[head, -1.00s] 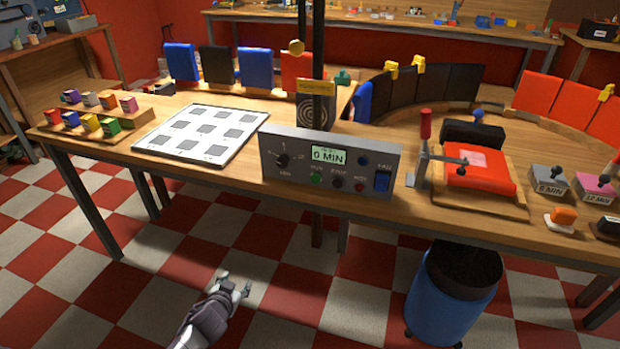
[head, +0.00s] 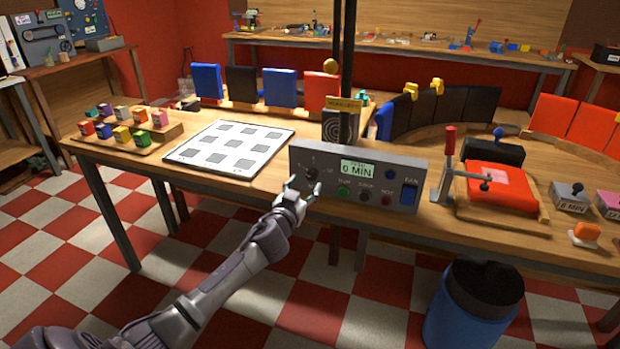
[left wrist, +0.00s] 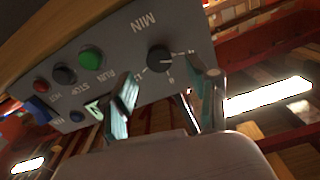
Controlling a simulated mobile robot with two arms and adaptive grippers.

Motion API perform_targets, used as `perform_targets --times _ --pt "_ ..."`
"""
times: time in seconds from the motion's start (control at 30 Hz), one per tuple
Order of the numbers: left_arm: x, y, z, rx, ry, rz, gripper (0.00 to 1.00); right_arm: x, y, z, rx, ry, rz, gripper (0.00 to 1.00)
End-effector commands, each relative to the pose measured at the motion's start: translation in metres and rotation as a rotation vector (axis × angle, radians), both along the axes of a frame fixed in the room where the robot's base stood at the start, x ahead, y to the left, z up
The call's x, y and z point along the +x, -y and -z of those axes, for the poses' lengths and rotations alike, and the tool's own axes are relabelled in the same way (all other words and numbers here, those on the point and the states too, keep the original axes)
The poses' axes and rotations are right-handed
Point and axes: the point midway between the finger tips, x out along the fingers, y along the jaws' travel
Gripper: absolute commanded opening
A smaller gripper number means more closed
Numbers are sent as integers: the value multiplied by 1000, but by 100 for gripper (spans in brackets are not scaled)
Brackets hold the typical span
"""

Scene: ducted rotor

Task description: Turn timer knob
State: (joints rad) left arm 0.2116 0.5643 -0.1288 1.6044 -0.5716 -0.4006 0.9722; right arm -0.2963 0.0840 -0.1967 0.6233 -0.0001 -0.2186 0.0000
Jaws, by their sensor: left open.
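The timer knob (head: 311,173) is a small dark dial at the left end of the grey control panel (head: 408,163). The panel's display (head: 358,169) reads 0 MIN. My left gripper (head: 303,188) is open and empty, in front of the panel's left end, close to the knob and partly overlapping it in the head view. In the left wrist view the black knob (left wrist: 158,58) shows clearly beyond and between the two spread fingers of the gripper (left wrist: 170,86). I cannot see either finger touching the knob. My right gripper is out of view.
Green (head: 343,192), dark and red buttons and a blue fan switch (head: 408,193) sit along the panel. A white board (head: 225,146) lies to the left. A red clamp (head: 449,150) stands right. A blue bin (head: 470,310) is on the floor.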

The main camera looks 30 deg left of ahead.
Motion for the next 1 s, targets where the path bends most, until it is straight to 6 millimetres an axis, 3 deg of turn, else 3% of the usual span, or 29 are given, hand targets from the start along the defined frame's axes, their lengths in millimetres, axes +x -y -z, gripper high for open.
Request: perform_targets --times 0.23,0.63,1.0 --pt "34 -7 0 -2 0 1 60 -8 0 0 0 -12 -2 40" --pt "41 -9 1 -1 -1 1 60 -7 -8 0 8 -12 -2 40" --pt "41 -9 1 -1 -1 1 0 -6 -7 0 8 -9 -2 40"
